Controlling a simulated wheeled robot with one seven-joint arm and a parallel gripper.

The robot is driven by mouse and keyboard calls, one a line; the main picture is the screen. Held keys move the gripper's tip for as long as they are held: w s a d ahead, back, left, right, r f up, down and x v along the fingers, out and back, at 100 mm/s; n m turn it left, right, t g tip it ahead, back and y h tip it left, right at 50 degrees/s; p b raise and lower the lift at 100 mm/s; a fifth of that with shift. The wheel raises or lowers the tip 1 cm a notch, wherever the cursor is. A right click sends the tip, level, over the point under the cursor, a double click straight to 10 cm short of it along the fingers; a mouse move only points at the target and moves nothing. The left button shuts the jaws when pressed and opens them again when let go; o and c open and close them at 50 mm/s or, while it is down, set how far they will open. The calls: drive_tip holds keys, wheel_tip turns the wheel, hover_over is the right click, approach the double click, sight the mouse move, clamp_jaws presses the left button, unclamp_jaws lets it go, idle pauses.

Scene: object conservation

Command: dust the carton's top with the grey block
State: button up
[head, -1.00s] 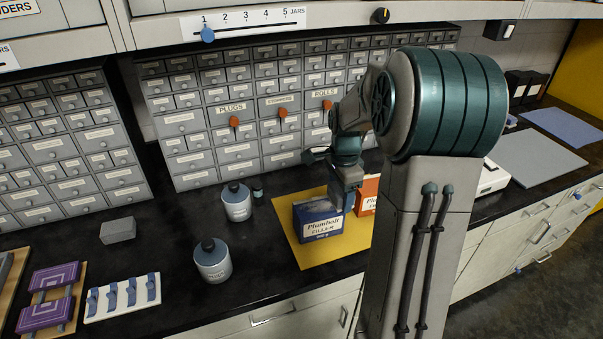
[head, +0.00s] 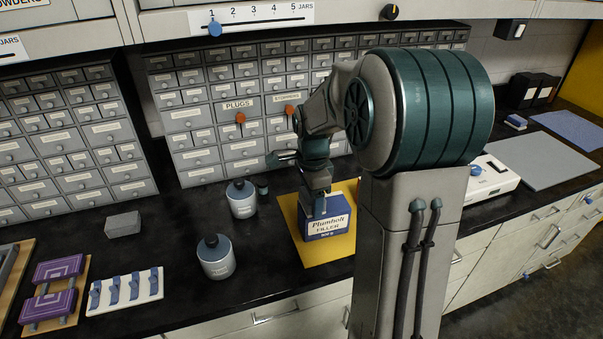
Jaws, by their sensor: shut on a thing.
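The blue carton (head: 327,226), labelled Plumbolt Filler, stands upright on a yellow mat (head: 340,251). My gripper (head: 319,208) points down at the carton's top, towards its left part, overlapping it in view. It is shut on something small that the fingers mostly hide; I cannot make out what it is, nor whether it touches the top. A grey block (head: 122,224) lies on the dark counter at the left, well away from my gripper.
Two white-and-grey bottles (head: 215,258) (head: 241,199) and a small dark jar (head: 262,187) stand left of the mat. A white board with blue hooks (head: 125,291) and a purple-topped stand (head: 52,290) are at the front left. Drawer cabinets (head: 218,118) line the back. My arm hides the mat's right side.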

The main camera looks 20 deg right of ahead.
drive_tip(key=shift+a, duration=0.8)
drive_tip(key=shift+a+r, duration=0.2)
drive_tip(key=shift+r, duration=0.1)
drive_tip(key=shift+r+p, duration=2.65)
drive_tip(key=shift+r, duration=1.15)
drive_tip(key=shift+d, duration=0.1)
